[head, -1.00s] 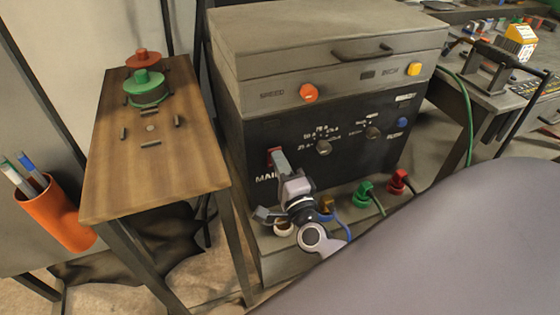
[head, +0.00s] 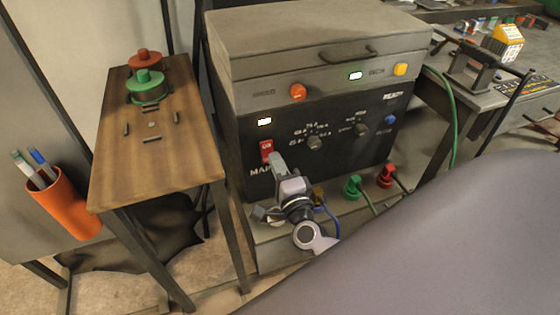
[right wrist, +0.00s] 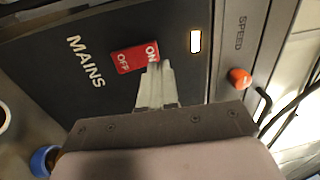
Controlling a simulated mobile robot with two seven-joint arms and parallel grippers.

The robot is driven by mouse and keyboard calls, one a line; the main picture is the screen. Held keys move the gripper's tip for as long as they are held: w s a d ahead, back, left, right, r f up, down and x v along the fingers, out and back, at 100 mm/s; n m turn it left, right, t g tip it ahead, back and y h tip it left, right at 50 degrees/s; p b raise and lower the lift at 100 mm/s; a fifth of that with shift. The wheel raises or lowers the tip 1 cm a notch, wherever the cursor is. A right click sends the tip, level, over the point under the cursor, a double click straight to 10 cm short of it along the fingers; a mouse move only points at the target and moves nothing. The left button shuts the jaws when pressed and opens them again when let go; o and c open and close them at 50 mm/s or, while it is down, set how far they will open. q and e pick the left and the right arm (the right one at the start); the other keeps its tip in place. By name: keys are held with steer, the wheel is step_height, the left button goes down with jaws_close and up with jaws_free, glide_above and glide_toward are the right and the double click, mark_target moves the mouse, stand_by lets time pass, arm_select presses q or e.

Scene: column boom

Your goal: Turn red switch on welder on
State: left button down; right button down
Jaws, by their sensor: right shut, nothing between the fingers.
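The welder (head: 310,120) is a grey box with a black front panel. Its red mains switch (head: 266,150) is at the left of that panel and also shows in the right wrist view (right wrist: 128,60), with ON and OFF lettering. White lamps are lit above the switch (head: 264,122) and on the upper strip (head: 355,76). My right gripper (head: 277,160) is shut and empty, its tips just below the switch. In the right wrist view its fingertips (right wrist: 155,68) lie at the ON end; I cannot tell whether they touch. My left gripper is not in view.
A wooden table (head: 165,180) with green (head: 145,82) and red knobbed pieces stands left. An orange cup (head: 70,205) holds pens. Green (head: 352,187) and red (head: 386,175) plugs with cables sit below the panel. A bench (head: 490,95) stands right.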

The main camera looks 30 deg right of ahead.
steer(key=s+a+r, duration=0.1)
steer(key=s+a, duration=0.1)
steer(key=s, duration=0.7)
steer(key=shift+s+a+r, duration=0.15)
steer(key=shift+s+r, duration=0.15)
steer(key=shift+r, duration=0.05)
steer(key=s+a+f+n+g+y+p, duration=0.25)
steer(key=a+n+y, duration=0.45)
steer(key=n, duration=0.6)
steer(key=s+d+f+n+g+p, duration=0.1)
steer(key=s+f+n+g, duration=0.5)
steer(key=n, duration=0.4)
step_height(320, 180, down, 3)
steer(key=shift+s+r, duration=0.2)
steer(key=shift+s, duration=0.25)
